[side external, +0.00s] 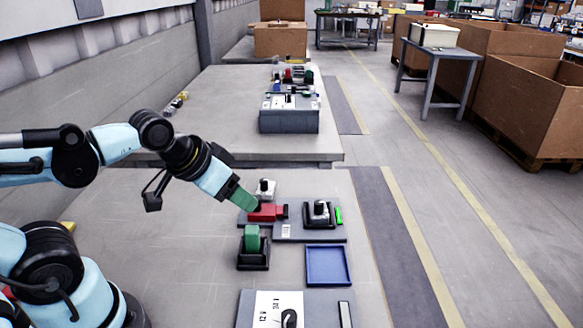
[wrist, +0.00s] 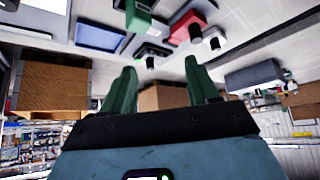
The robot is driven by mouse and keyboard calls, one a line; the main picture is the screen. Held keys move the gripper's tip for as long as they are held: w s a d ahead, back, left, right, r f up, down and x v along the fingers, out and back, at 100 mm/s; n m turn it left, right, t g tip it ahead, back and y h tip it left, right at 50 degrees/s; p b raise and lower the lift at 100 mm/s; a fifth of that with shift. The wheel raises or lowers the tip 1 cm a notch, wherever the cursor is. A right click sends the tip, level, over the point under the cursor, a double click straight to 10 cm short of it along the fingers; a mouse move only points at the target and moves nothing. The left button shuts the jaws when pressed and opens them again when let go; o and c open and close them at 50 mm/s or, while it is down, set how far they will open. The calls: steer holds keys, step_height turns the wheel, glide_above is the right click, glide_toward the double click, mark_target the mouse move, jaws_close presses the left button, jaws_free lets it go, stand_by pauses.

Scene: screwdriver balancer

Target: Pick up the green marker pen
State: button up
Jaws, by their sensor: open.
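A small bright green object (side external: 339,215), which may be the green marker pen, is at the right end of the grey plate, beside a black fixture (side external: 319,213). It is too small to make out its shape. A small green spot also shows by a black fixture in the wrist view (wrist: 150,62). My gripper (side external: 250,205) has green fingers and is above the left part of the plate, near a red block (side external: 268,212), left of the bright green object. In the wrist view my gripper (wrist: 161,72) is open, with nothing between its fingers.
A dark green block (side external: 251,238) stands in a black holder (side external: 253,262) in front of the plate. A blue tray (side external: 328,265) lies to its right. A grey box with a white label (side external: 278,308) is at the near edge.

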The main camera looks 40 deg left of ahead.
mark_target(251, 229)
steer(key=shift+w+d+f+m+g+h, duration=0.2)
steer(key=shift+f+m+g, duration=0.45)
steer(key=shift+m+g, duration=0.6)
steer(key=shift+s+d+f+m+g+h, duration=0.25)
steer(key=shift+f+m+g, duration=0.45)
steer(key=shift+m, duration=1.05)
steer(key=shift+w+d+f+m+g+h, duration=0.1)
steer(key=shift+w+d+f+m+g, duration=0.15)
steer(key=shift+f+m+g, duration=0.7)
steer(key=f, duration=0.2)
steer(key=w+f+m, duration=0.1)
steer(key=shift+d, duration=0.3)
steer(key=shift+f, duration=0.65)
steer(key=shift+c, duration=0.4)
steer(key=c, duration=1)
